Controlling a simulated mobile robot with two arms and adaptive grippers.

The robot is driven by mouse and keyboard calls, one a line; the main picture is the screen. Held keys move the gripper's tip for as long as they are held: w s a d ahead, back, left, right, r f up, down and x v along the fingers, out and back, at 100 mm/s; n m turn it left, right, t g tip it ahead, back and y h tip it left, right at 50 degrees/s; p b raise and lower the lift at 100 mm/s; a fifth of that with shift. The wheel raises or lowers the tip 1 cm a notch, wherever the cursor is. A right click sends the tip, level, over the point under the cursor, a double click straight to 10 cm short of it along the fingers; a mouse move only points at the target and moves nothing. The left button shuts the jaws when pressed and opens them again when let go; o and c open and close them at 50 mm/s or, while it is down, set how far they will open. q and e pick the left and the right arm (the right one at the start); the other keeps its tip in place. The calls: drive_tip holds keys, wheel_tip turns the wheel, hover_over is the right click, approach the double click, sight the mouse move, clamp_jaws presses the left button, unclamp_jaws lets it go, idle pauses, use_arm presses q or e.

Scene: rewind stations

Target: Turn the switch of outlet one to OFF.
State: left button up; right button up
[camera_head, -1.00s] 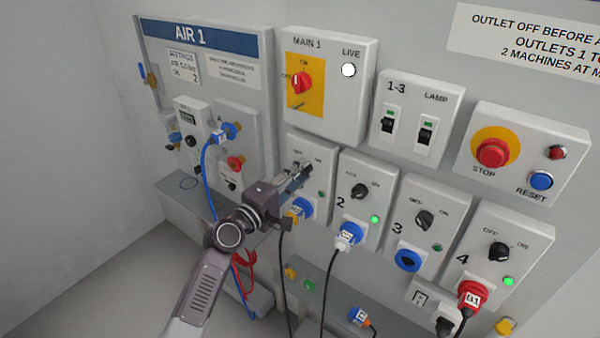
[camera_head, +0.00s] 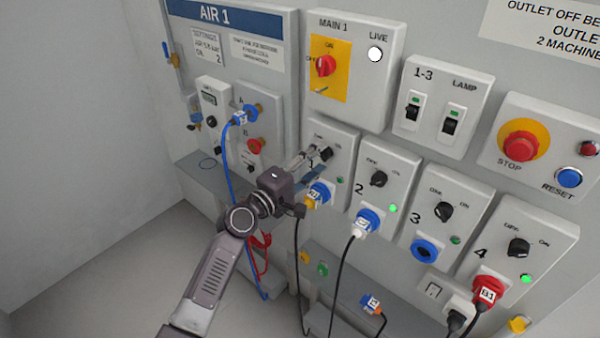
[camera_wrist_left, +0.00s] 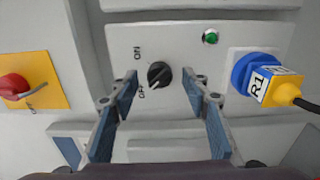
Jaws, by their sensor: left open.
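Outlet one's switch is a black rotary knob (camera_head: 326,153) on a grey box at the left of the outlet row. The left wrist view shows the knob (camera_wrist_left: 159,74) with its white mark towards OFF. My left gripper (camera_head: 313,162) is open in front of it. In the left wrist view, the fingers of the left gripper (camera_wrist_left: 160,88) stand on either side and just short of the knob, apart from it. The outlet's small green lamp (camera_wrist_left: 210,37) looks unlit. A blue and yellow plug marked R1 (camera_wrist_left: 270,80) sits in its socket. My right gripper is not in view.
Outlet two's knob (camera_head: 379,179), with a lit green lamp, is close on the right. The red main switch (camera_head: 326,65) is above. The AIR 1 panel (camera_head: 265,85) with a blue hose is at left. Cables hang below the outlets.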

use_arm(q)
drive_tip(key=v, duration=1)
drive_tip(key=shift+s+a, duration=0.25)
drive_tip(key=shift+s, duration=0.05)
drive_tip(key=shift+f, duration=0.1)
